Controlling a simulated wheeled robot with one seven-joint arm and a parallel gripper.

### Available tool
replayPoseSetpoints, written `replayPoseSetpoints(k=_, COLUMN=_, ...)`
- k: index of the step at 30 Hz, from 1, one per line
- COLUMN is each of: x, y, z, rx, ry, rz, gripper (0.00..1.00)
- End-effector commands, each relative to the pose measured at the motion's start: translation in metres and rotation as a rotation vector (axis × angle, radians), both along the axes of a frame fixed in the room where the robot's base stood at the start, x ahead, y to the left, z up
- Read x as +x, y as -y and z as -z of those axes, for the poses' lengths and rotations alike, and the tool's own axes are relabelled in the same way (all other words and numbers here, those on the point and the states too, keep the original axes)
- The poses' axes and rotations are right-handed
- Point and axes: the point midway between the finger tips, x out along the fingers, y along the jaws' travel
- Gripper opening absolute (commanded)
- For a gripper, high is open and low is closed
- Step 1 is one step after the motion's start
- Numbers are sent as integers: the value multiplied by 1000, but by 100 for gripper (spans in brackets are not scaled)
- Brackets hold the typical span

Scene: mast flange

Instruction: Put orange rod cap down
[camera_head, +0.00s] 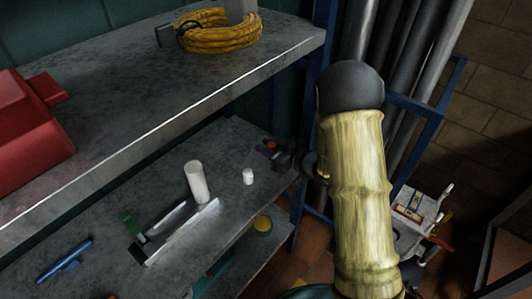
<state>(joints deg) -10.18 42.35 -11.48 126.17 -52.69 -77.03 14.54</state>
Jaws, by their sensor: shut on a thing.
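My gripper (279,155) shows as a small dark shape above the right end of the lower grey shelf (100,205), just left of my pale sleeved arm. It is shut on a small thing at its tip. A small orange-red spot there (270,145) looks like the orange rod cap, but it is small and dark. I cannot tell whether it touches the shelf. Part of my wrist is hidden behind my arm.
A white cylinder (196,182) and a smaller white one (248,177) stand on the lower shelf. A metal angle piece (185,232), a green item (130,223) and a blue tool (64,261) lie further left. The upper shelf (140,95) overhangs behind. A blue rack post (318,100) stands right.

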Motion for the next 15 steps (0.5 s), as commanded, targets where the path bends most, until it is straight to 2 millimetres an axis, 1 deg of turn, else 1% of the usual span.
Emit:
replayPoseSetpoints(k=1, x=-1, y=-1, z=13, rx=-1, ry=-4, rz=-3, gripper=2)
replayPoseSetpoints(k=4, x=0, y=-2, z=25, rx=-2, ry=-1, rz=-3, gripper=2)
replayPoseSetpoints(k=15, x=3, y=-2, z=28, rx=1, ry=1, rz=2, gripper=2)
